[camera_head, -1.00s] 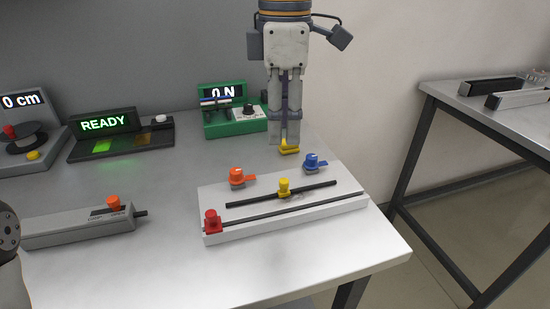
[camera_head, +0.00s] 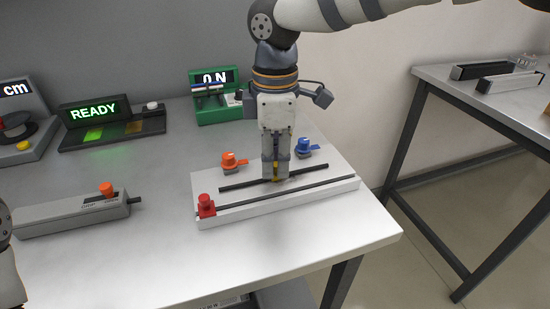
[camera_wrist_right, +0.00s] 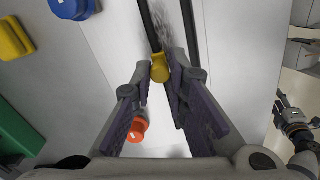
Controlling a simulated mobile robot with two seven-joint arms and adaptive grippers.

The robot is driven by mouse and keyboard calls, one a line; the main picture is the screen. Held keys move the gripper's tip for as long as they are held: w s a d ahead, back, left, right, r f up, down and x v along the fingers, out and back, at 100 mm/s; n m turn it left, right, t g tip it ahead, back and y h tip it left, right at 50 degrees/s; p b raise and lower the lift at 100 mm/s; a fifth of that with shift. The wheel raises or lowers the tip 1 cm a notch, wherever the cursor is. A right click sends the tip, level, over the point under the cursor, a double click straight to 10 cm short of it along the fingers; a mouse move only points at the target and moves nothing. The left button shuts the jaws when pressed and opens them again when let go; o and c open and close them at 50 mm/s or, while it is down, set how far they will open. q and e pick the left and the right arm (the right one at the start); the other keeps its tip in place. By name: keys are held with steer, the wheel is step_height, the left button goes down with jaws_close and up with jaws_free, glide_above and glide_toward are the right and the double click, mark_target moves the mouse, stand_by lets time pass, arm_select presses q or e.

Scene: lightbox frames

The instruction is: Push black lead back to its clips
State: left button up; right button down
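A white board (camera_head: 230,213) lies on the table. The thin black lead (camera_head: 234,186) runs along it, with an orange clip (camera_head: 229,160) and a blue clip (camera_head: 304,146) behind it, apart from it. A yellow knob (camera_head: 276,172) sits midway on the lead; it also shows in the right wrist view (camera_wrist_right: 160,68). My right gripper (camera_head: 276,178) points straight down, its fingertips on either side of the knob and seemingly closed on it (camera_wrist_right: 160,66). It hides the lead's middle. My left gripper is out of view; only a piece of my left arm shows.
A longer dark rail with a red block (camera_head: 206,205) runs along the board's front. A grey slider device (camera_head: 70,215), a READY panel (camera_head: 95,122) and a green force meter (camera_head: 214,107) stand around it. The table's front middle is clear.

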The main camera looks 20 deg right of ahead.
steer(key=shift+w+f+b, duration=0.2)
steer(key=shift+w+b, duration=0.3)
steer(key=shift+w, duration=1.2)
steer(key=shift+w+r, duration=0.1)
steer(key=shift+r, duration=0.2)
steer(key=c, duration=1.6)
jaws_free()
steer(key=shift+w, duration=0.1)
step_height(320, 180, up, 12)
steer(key=shift+f, duration=0.1)
